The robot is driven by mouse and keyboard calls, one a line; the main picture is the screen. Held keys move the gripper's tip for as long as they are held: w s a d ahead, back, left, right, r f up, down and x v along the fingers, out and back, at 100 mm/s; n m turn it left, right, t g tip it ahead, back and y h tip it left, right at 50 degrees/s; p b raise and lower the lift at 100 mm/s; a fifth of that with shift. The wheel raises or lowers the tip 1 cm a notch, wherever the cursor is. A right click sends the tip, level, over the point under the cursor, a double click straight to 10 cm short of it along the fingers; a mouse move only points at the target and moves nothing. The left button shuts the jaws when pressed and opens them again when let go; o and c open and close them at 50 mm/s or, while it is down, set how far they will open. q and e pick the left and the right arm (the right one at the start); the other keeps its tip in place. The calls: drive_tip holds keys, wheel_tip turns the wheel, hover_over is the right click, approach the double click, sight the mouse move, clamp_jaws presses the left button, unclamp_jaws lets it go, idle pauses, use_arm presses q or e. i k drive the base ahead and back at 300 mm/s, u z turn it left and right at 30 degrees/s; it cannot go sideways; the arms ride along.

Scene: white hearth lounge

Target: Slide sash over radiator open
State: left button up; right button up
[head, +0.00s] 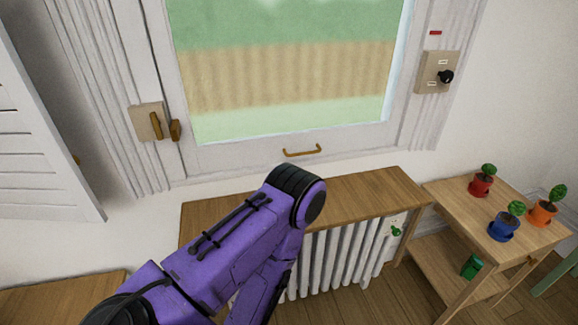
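The window sash (245,151) is a white frame around a pane showing green and tan outdoors. Its bottom rail is low, close above the wooden shelf (365,195) over the white radiator (335,258); it looks closed. A brass pull handle (302,151) is fixed to the bottom rail. A beige plate with brass latch pieces (157,124) is at the sash's left side. A beige plate with a black knob (438,74) is on the right casing, under a small red mark. My purple arm bends in front of the shelf and radiator, below the handle. Neither gripper shows.
A two-tier wooden stand (470,205) at the right holds small potted plants in red (481,186), blue (503,228) and orange (543,214) pots, with a green item (471,267) below. A white louvred shutter (40,130) stands at the left. A wooden surface (50,305) is at lower left.

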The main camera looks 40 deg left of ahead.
sight(207, 158)
drive_tip(key=z, duration=0.2)
drive_tip(key=k, duration=0.2)
drive_tip(key=u, duration=0.95)
